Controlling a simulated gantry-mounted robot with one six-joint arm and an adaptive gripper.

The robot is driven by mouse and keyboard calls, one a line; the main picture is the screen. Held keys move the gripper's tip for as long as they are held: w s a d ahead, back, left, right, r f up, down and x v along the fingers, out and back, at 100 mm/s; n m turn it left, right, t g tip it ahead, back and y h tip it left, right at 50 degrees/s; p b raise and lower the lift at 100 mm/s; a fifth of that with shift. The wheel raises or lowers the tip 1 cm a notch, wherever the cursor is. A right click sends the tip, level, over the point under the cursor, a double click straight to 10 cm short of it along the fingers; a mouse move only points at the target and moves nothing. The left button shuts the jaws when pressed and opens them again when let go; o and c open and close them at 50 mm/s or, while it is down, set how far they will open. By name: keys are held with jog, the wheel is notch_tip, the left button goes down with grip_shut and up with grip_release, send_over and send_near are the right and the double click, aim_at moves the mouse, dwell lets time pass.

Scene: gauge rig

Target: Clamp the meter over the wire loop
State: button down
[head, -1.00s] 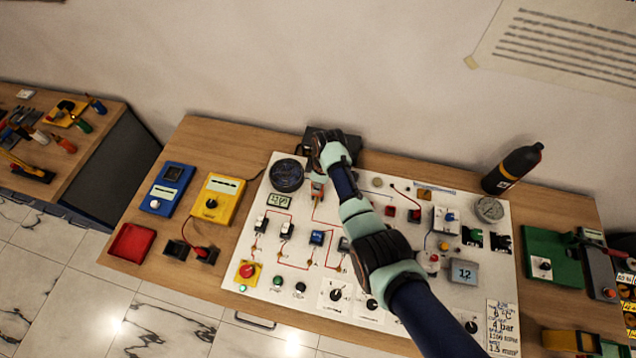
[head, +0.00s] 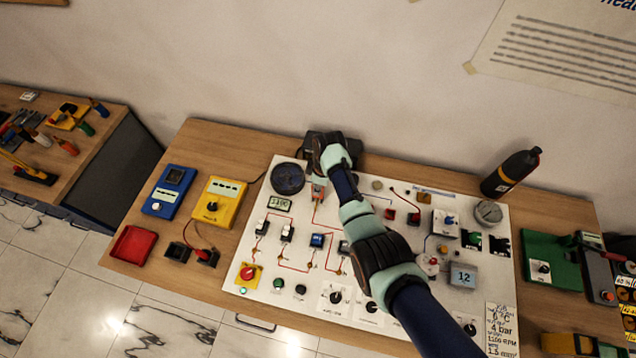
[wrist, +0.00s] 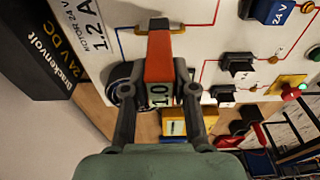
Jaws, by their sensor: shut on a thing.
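The clamp meter (wrist: 158,62) has an orange-red body with a dark head and a small display. My gripper (wrist: 160,100) is shut on it, with one dark finger on each side. In the head view, my gripper (head: 319,178) is above the upper left of the white panel, and a bit of the orange meter (head: 317,193) shows below it. The copper-coloured wire loop (wrist: 178,29) shows on both sides of the meter's dark head in the wrist view. The head overlaps the loop's middle; I cannot tell whether its jaws are around it or only in front.
The white panel (head: 262,238) carries switches, knobs and wires. A round dark gauge (head: 288,178) is left of my gripper. A dark box (wrist: 38,50) labelled 24 V DC stands close at left in the wrist view. A yellow meter (head: 219,203) and a black bottle (head: 512,173) are farther away.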

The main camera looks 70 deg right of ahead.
jog(key=shift+r+p, duration=2.55)
jog(key=shift+r, duration=0.55)
jog(key=shift+f, duration=0.1)
jog(key=shift+w, duration=0.1)
jog(key=w+a+r+p, duration=0.1)
jog(key=w+a+r, duration=0.4)
jog(key=a, duration=0.4)
jog(key=w+a+r, duration=0.3)
jog(key=w+a, duration=0.4)
jog(key=a, duration=0.3)
jog(key=w+a+r+p, duration=0.1)
jog(key=w+a+r, duration=0.45)
jog(key=a, duration=0.35)
jog(key=w+a+r, duration=0.1)
jog(key=a+r, duration=0.1)
jog(key=a, duration=0.5)
jog(key=a+r+m, duration=0.1)
jog(key=a+r, duration=0.1)
jog(key=a, duration=0.5)
jog(key=shift+w+a+m, duration=0.3)
jog(key=shift+w, duration=0.1)
jog(key=shift+r, duration=0.1)
